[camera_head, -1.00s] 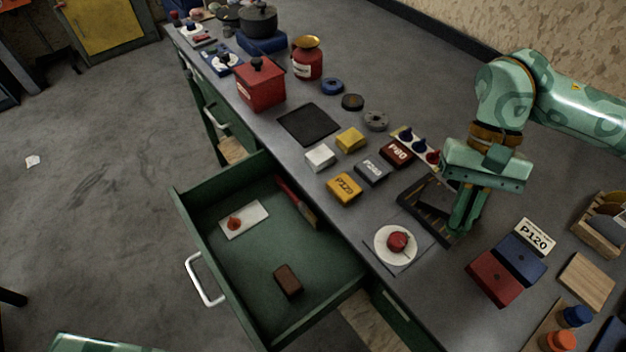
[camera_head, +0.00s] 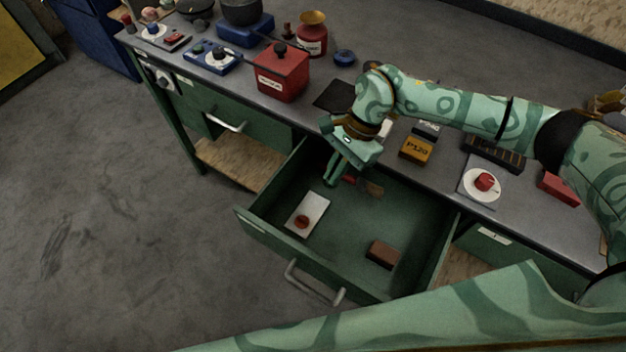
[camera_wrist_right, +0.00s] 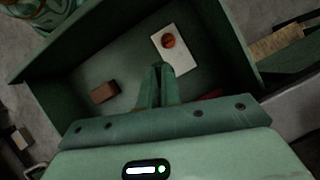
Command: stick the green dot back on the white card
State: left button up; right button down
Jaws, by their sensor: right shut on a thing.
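A white card (camera_head: 318,207) lies on the floor of the open green drawer (camera_head: 345,235), with a small orange-red round thing (camera_head: 302,222) on it. The card also shows in the right wrist view (camera_wrist_right: 184,59), past my fingertips. My right gripper (camera_head: 330,182) is over the back of the drawer, a little beyond the card and apart from it. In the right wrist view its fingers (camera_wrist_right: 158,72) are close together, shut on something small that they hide. I cannot make out a green dot in either view. My left gripper is not in view.
A brown block (camera_head: 382,254) lies in the drawer. A red-handled brush (camera_head: 374,189) lies near its back. The bench above holds a red canister (camera_head: 281,72), a yellow P120 block (camera_head: 416,149) and a white plate (camera_head: 487,183). The drawer walls stand around the card.

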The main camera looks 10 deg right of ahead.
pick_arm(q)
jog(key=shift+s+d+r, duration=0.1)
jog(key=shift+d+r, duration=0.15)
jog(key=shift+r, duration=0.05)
pick_arm(e)
jog(key=w+a+f+m+t, duration=0.1)
jog(key=a+f+m+t, duration=0.2)
jog(key=f+m, duration=0.4)
jog(key=shift+w+m+t, duration=0.35)
jog(key=shift+m+t, duration=0.25)
jog(key=shift+a, duration=0.1)
